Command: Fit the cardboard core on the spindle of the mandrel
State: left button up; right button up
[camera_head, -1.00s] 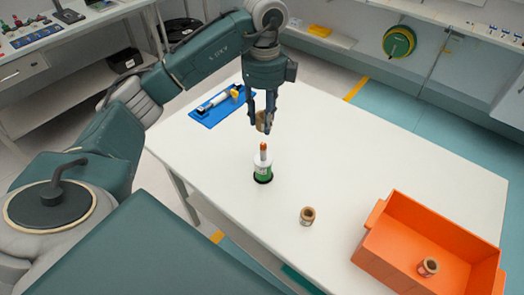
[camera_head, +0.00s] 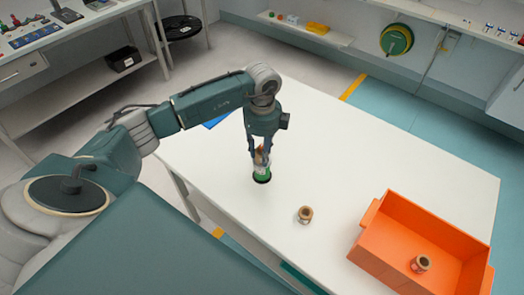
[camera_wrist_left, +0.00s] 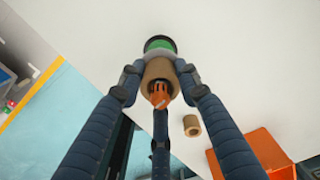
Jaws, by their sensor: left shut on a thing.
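The mandrel stands upright on the white table, with its green base (camera_head: 262,178) showing below my left gripper (camera_head: 260,156). In the left wrist view, the cardboard core (camera_wrist_left: 158,70) is between the fingers of my left gripper (camera_wrist_left: 158,88), which are shut on it. The orange spindle tip (camera_wrist_left: 158,97) pokes out through the core's near end, so the core is around the spindle. The green base (camera_wrist_left: 160,43) shows beyond the core. Fingers hide much of the core in the head view, and I cannot tell how far down it sits. My right gripper is not in view.
A second cardboard core (camera_head: 305,214) stands on the white table (camera_head: 400,160), right of the mandrel. An orange bin (camera_head: 374,240) at the right holds another core (camera_head: 421,263). A blue mat (camera_head: 218,120) lies partly behind my left arm. The table's far right is clear.

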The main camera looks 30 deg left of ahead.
pick_arm(q)
jog(key=shift+f, duration=0.1)
jog(key=o, duration=0.9)
jog(key=shift+r, duration=0.25)
jog(key=shift+w+r, duration=0.1)
jog(key=shift+r, duration=0.25)
notch_tip(320, 180, up, 11)
jog(key=b, duration=0.3)
jog(key=shift+r, duration=0.1)
